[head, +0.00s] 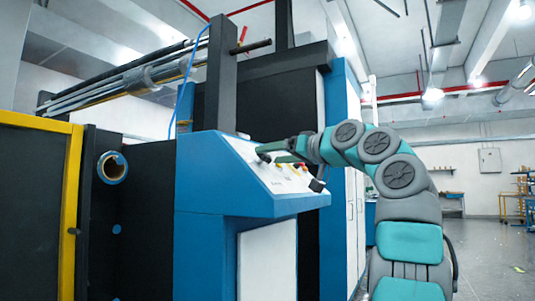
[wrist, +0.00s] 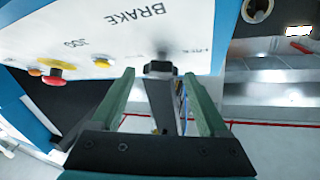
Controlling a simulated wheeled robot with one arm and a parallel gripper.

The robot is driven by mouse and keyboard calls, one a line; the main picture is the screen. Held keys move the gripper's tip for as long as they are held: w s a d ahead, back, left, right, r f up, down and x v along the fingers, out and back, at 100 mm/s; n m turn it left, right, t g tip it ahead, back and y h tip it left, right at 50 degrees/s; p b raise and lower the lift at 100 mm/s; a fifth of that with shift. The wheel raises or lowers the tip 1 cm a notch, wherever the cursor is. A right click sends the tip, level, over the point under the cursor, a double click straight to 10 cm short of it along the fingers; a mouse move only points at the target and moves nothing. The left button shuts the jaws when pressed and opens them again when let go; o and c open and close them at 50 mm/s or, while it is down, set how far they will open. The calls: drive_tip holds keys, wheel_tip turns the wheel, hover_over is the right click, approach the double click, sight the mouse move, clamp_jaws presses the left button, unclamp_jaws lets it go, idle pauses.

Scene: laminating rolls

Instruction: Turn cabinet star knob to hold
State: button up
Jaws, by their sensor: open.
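The star knob (wrist: 160,66) is dark and lobed. It sits on the white control panel (wrist: 110,28) under the printed word BRAKE in the wrist view. My gripper (wrist: 160,76) is open, with one green finger on each side of the knob, and the knob shows between the fingertips. I cannot tell whether either finger touches it. Smaller print stands beside the knob, partly cut off and hard to read. In the head view my gripper (head: 272,152) reaches left over the sloped panel, next to a dark knob (head: 263,157).
The blue cabinet (head: 215,190) carries the panel. A yellow frame (head: 70,190) stands at far left. Open floor (head: 490,250) lies at right.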

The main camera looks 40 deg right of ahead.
drive_tip(key=shift+w+a, duration=0.1)
drive_tip(key=shift+w, duration=1)
clamp_jaws()
